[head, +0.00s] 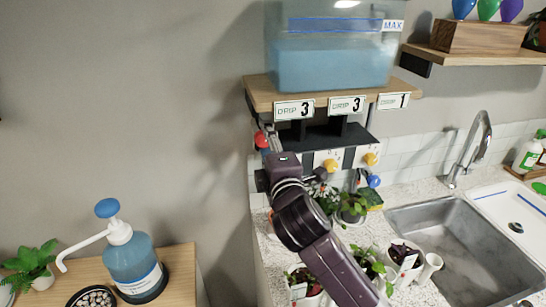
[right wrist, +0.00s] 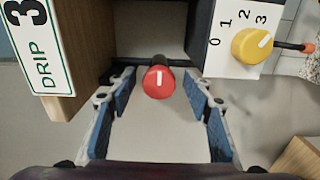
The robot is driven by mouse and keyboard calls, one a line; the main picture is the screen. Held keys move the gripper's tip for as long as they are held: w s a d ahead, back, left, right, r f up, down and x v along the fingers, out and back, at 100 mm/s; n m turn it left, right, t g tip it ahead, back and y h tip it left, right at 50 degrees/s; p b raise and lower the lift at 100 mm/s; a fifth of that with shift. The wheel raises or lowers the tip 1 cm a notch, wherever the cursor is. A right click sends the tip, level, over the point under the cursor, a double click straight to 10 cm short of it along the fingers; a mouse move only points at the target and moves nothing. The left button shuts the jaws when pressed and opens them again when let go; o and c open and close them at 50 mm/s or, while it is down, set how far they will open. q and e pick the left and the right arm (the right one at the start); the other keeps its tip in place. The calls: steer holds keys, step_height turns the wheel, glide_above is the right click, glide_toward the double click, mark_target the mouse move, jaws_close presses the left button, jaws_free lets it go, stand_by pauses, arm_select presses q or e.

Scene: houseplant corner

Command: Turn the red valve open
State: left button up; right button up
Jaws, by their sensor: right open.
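The red valve (head: 261,140) is a round knob below the left end of the wooden shelf in the head view. In the right wrist view the red valve (right wrist: 158,82) shows its face, with a short white line running up and down in the picture. My right gripper (right wrist: 160,98) is open, with one blue-padded finger on each side of the knob and a gap to it on both sides. In the head view my right gripper (head: 272,152) is at the knob and its fingers are mostly hidden by my arm. My left gripper is not in view.
A yellow knob (right wrist: 252,45) on a white 0-to-3 dial sits beside the red one. A water tank (head: 330,55) stands on the shelf (head: 262,98) above, with "DRIP" signs (head: 294,110). Potted plants (head: 352,207) crowd below. A sink (head: 460,240) is right; a pump bottle (head: 132,255) is left.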

steer(key=s+d, duration=0.2)
steer(key=s, duration=0.8)
steer(key=shift+s, duration=0.1)
